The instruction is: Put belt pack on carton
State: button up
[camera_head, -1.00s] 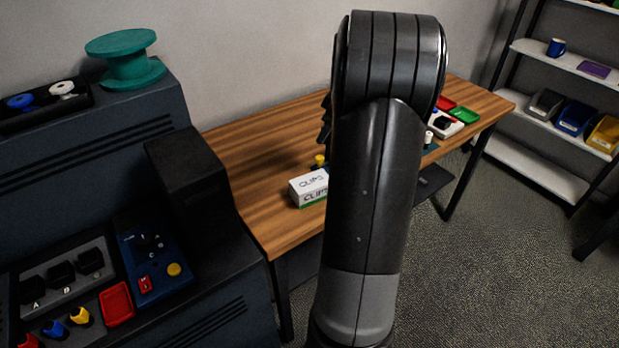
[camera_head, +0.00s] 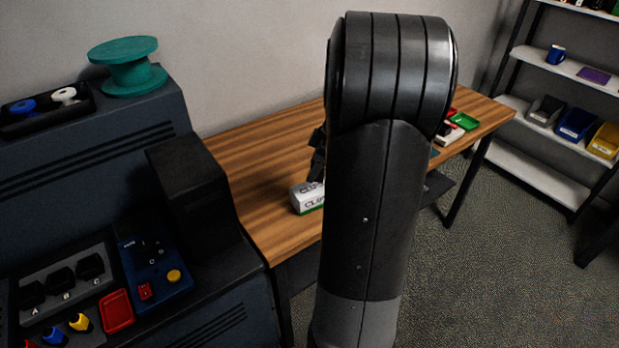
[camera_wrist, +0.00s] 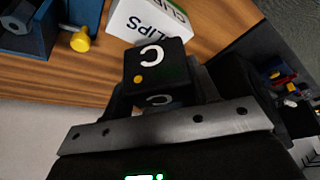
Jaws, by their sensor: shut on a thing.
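The belt pack (camera_wrist: 157,62) is a black block with a white C and an orange dot on its face. My gripper (camera_wrist: 160,92) is shut on it in the wrist view. The carton (camera_wrist: 152,20) is a white box marked CLIPS, just beyond the belt pack in that view; I cannot tell whether they touch. In the head view the carton (camera_head: 307,198) stands on the wooden table near its front left edge, partly hidden by my arm. My gripper (camera_head: 317,158) shows there only as a dark part above the carton; the belt pack cannot be made out.
A blue bin (camera_wrist: 40,35) with a grey roll and a yellow plug-like piece (camera_wrist: 81,40) are near the carton. The dark console (camera_head: 190,190) stands left of the table. Green and red trays (camera_head: 464,121) are at the table's right end. Bare wood (camera_head: 250,165) lies left of the carton.

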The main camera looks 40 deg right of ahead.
aim_at(309, 187)
jog(key=shift+w+a+f, duration=0.4)
jog(key=shift+w+f, duration=0.05)
jog(key=shift+w, duration=0.3)
jog(key=shift+f, duration=2.05)
jog(key=o, duration=1.1)
jog(key=shift+f, duration=0.15)
jog(key=shift+c, duration=0.2)
